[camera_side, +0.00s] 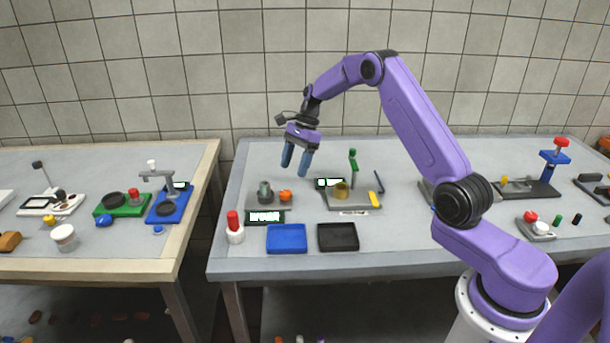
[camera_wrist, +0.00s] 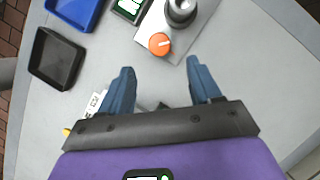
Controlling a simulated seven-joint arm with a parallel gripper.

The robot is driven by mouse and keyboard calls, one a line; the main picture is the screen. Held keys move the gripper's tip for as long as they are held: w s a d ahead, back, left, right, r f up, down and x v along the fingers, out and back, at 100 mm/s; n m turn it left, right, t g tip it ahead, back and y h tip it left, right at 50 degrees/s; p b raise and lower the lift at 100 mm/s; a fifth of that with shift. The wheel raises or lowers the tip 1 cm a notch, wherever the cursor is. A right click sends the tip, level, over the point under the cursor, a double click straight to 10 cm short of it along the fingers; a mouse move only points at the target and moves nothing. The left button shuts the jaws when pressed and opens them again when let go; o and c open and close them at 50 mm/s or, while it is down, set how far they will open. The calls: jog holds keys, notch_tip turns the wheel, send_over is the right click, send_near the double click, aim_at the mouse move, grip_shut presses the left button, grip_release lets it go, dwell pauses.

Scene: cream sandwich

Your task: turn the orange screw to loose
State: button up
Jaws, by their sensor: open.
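The orange screw (camera_side: 285,196) is a small round knob on a grey plate (camera_side: 256,202), next to a dark grey metal cylinder (camera_side: 265,191). In the wrist view the orange screw (camera_wrist: 160,44) shows a pale line across its top, and the cylinder (camera_wrist: 181,10) stands just beyond it. My gripper (camera_side: 295,172) has blue fingers and hangs in the air above and behind the plate. In the wrist view its fingers (camera_wrist: 158,80) are wide apart with nothing between them. The screw lies beyond the fingertips, roughly midway between them.
A small display (camera_side: 265,217) stands before the plate. A blue tray (camera_side: 287,247) and a black tray (camera_side: 338,248) lie in front. To the right, another grey plate carries a brass cup (camera_side: 341,190) and a green lever (camera_side: 352,165). A red-capped bottle (camera_side: 235,235) stands near the front-left corner.

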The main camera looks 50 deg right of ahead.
jog(key=v, duration=1)
send_near(286, 192)
jog(key=x, duration=0.8)
jog(key=shift+a+f, duration=0.2)
jog(key=shift+f, duration=0.05)
jog(key=m+t, duration=0.1)
jog(key=m, duration=0.1)
jog(key=shift+s+r+m, duration=0.15)
jog(key=shift+m, duration=0.15)
jog(key=a+v, duration=0.1)
jog(key=v, duration=1.6)
jog(key=s+a+r+n+g+h, duration=0.2)
jog(key=s+a+r+n, duration=0.1)
jog(key=s+a+n, duration=1.4)
jog(key=shift+s+a+r+h, duration=0.2)
jog(key=shift+a+h, duration=0.2)
jog(key=shift+a, duration=0.75)
